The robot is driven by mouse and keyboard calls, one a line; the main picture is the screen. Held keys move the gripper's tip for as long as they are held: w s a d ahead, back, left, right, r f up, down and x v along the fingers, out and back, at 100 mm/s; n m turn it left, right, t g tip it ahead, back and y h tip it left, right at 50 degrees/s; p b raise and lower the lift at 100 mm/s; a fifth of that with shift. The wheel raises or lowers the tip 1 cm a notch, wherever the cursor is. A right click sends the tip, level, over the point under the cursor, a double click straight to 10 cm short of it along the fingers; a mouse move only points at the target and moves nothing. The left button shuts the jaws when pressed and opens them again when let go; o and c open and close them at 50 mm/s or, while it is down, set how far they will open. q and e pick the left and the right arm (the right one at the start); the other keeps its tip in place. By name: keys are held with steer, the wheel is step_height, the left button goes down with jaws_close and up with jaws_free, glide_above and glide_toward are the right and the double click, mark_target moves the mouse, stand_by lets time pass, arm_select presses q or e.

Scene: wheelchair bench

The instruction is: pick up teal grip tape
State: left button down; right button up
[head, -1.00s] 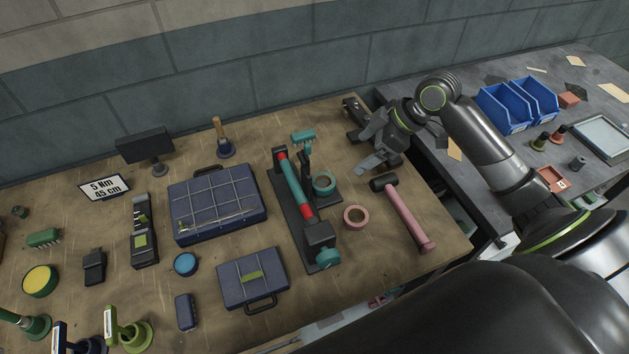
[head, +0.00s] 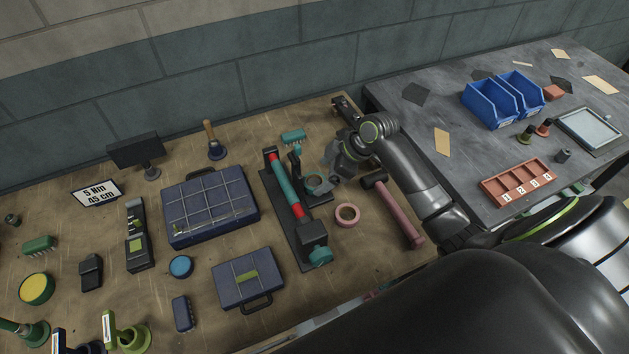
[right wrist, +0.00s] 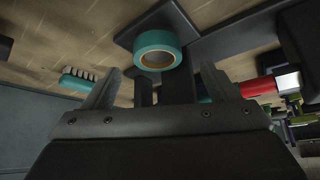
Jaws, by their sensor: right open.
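The teal grip tape (head: 314,182) is a roll on the dark base plate beside the red and teal bar fixture, partly hidden by my right gripper in the head view. My right gripper (head: 326,168) is open and empty, with its fingers close to the roll. In the right wrist view the teal roll (right wrist: 158,50) shows its tan inner ring just beyond and between the two open fingers (right wrist: 165,88), apart from them as far as I can tell. My left gripper is not in view.
The bar fixture (head: 284,190) stands just left of the roll. A pink tape roll (head: 347,215) and a pink-handled mallet (head: 400,215) lie to the right. A teal brush (head: 293,136) lies behind. Blue bins (head: 490,105) stand on the grey table.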

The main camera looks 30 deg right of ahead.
mark_target(313, 182)
steer(key=shift+x, duration=1.9)
steer(key=shift+d, duration=0.1)
steer(key=shift+c, duration=0.2)
steer(key=c, duration=1)
steer(key=shift+r, duration=0.15)
steer(key=shift+c, duration=0.2)
